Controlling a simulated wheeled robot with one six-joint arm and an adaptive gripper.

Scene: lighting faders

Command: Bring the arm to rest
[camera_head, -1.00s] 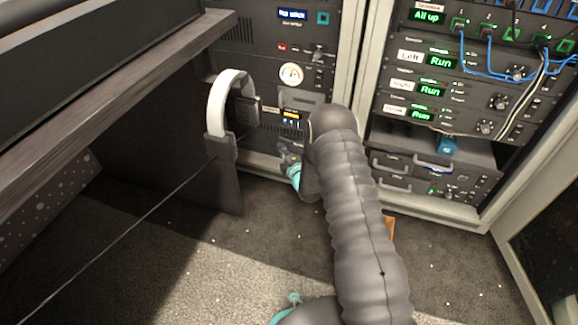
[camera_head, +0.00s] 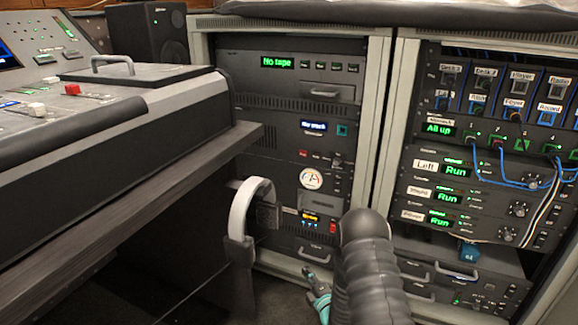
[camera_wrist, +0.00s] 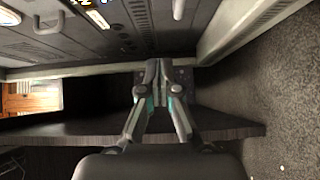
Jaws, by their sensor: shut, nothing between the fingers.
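My gripper (camera_wrist: 158,75) is shut and empty in the wrist view, its two grey fingers with teal parts lying side by side. In the head view my gripper (camera_head: 312,278) shows low in the picture, left of my grey ribbed arm, in front of the lower part of the left rack (camera_head: 285,150). The fingers touch nothing that I can make out. Part of the gripper is hidden behind my arm and the lower picture edge.
The mixing desk (camera_head: 100,130) stands at the left with faders, one with a red cap (camera_head: 72,90). White headphones (camera_head: 243,205) hang at the desk's side, close to my gripper. A right rack (camera_head: 470,150) has blue cables across it. Dark carpet (camera_wrist: 275,110) is open floor.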

